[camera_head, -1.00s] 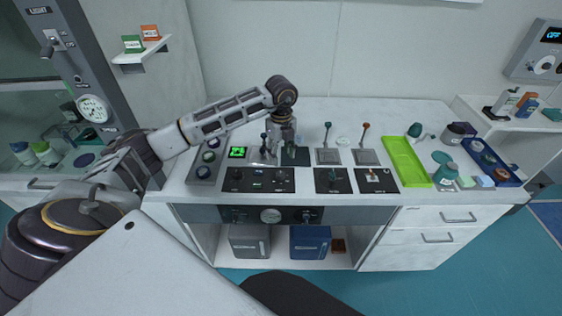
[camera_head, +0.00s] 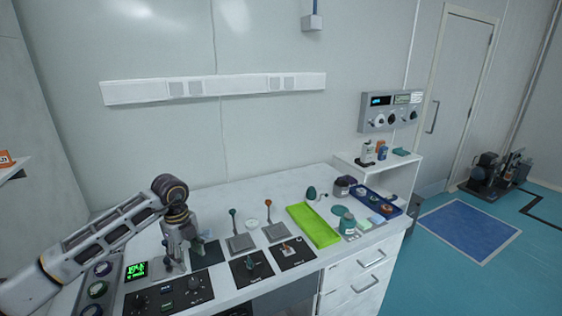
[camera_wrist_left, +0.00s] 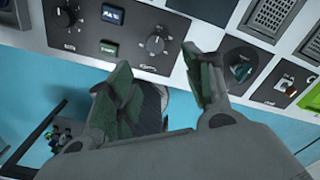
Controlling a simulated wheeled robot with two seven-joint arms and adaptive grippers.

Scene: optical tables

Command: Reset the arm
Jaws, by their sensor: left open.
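My left arm comes in from the left in the head view. Its gripper (camera_head: 177,254) points down over the control panels on the white bench. In the left wrist view the two green-padded fingers of this gripper (camera_wrist_left: 168,92) are spread apart with nothing between them. They hang above the front edge of the bench, near a black knob panel (camera_wrist_left: 125,30). My right gripper shows in neither view.
Two lever switches (camera_head: 238,240) stand behind black panels (camera_head: 292,252). A green tray (camera_head: 313,225) and a blue tray (camera_head: 378,200) with small items lie to the right. A side shelf (camera_head: 375,168) holds bottles.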

